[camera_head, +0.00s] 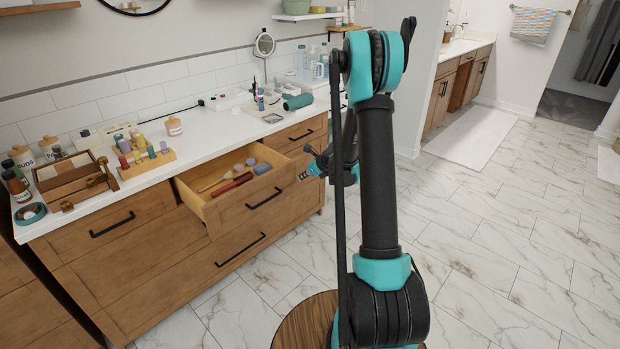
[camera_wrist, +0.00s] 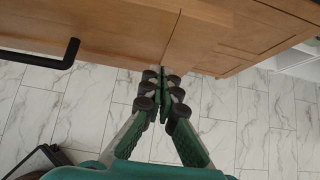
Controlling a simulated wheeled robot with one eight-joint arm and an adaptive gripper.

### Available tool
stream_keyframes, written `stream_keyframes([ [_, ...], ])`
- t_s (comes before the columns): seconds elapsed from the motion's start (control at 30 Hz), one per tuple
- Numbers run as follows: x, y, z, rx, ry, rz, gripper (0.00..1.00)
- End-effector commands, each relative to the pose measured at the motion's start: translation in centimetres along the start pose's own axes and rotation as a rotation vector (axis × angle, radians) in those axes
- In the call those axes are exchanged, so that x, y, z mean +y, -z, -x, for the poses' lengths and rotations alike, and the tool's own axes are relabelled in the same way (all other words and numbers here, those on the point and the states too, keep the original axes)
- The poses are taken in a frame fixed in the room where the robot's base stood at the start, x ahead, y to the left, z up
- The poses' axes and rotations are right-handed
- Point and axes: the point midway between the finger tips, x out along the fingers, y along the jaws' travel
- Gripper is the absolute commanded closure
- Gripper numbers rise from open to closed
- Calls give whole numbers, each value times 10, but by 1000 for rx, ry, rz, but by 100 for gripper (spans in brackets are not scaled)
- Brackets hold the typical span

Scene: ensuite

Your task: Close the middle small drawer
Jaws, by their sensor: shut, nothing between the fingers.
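The middle small drawer (camera_head: 262,208) stands pulled out from the wooden vanity, in the top row between two shut small drawers. Brushes and other small items lie inside it. It has a black bar handle (camera_head: 265,199) on its front. My gripper (camera_head: 304,175) is just to the right of the drawer's front in the head view, partly hidden by my arm. In the wrist view my gripper (camera_wrist: 162,86) has its fingers together and empty, close to a wooden front (camera_wrist: 120,25) with a black handle (camera_wrist: 50,55) at left. I cannot tell whether the fingertips touch the wood.
The white countertop (camera_head: 190,150) holds a wooden box (camera_head: 75,178), a bottle rack (camera_head: 145,160), a teal hairdryer (camera_head: 297,101) and a round mirror (camera_head: 264,44). The marble floor (camera_head: 500,240) is open to the right. A round wooden stool (camera_head: 295,325) stands low in front.

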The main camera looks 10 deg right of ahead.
Motion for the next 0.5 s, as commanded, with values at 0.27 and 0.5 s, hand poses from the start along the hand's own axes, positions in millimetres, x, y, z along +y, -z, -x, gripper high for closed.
stream_keyframes([
  [0.27, 0, -10, -9, 0, -1, 0, 100],
  [0.5, 0, -10, -9, 0, 0, 0, 100],
])
